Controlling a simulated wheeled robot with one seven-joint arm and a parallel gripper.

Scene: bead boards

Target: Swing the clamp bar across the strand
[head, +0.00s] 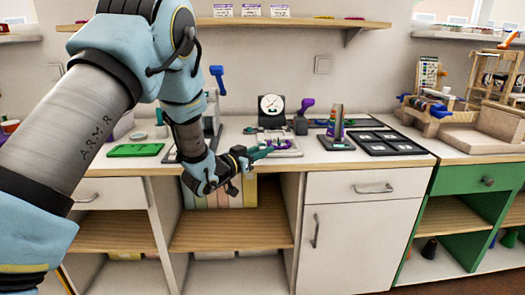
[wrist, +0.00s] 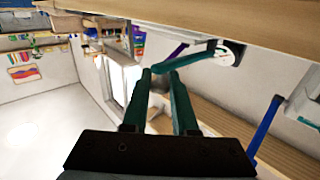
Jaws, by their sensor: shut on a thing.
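My gripper (head: 262,152) is low at the counter's front edge, in front of a small pale board (head: 290,152). Its two teal fingers also show in the wrist view (wrist: 160,74), close together at the tips. They are shut on the end of a teal bar (wrist: 200,59), which looks like the clamp bar and runs off to the right.
A round dial (head: 271,104) stands behind the board. A green board (head: 136,150) lies at left. A shelf (head: 230,23) hangs above.

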